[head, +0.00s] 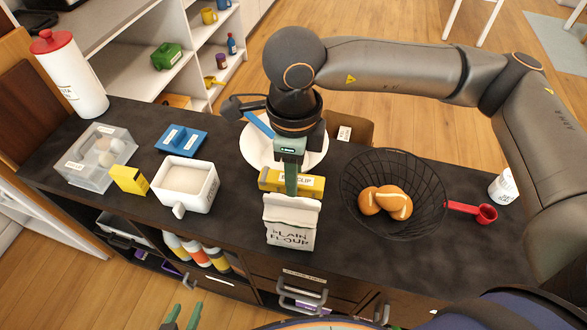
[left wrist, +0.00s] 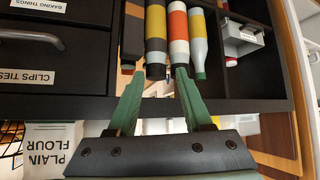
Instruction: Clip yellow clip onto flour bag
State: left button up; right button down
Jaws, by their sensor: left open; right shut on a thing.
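The flour bag (head: 290,232), white and labelled plain flour, stands upright near the counter's front edge. The yellow clip (head: 312,183) is at the bag's top edge; I cannot tell whether it grips the bag or is just behind it. My right gripper (head: 291,188) points down and is shut on the yellow clip, with a green finger in front of it. My left gripper (head: 183,312) is open and empty, low in front of the counter; it also shows in the left wrist view (left wrist: 158,75). The flour bag appears upside down there (left wrist: 50,148).
A black wire basket (head: 420,232) with buns is right of the bag. A white plate (head: 251,150) lies behind the clip. Left are a white container (head: 200,198), a yellow box (head: 130,180) and a blue block (head: 181,140). Drawers and bottles (left wrist: 178,35) sit below the countertop.

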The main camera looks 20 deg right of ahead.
aim_at(294, 200)
jog(key=shift+f+b, duration=0.15)
jog(key=shift+b, duration=0.4)
notch_tip(294, 200, down, 4)
jog(key=b, duration=0.4)
jog(key=shift+f, duration=0.1)
jog(key=shift+f+b, duration=0.25)
jog(key=shift+b, duration=0.25)
jog(key=shift+f, duration=0.1)
jog(key=shift+f+b, duration=0.4)
jog(key=shift+b, duration=0.2)
jog(key=shift+c, duration=2.3)
grip_release()
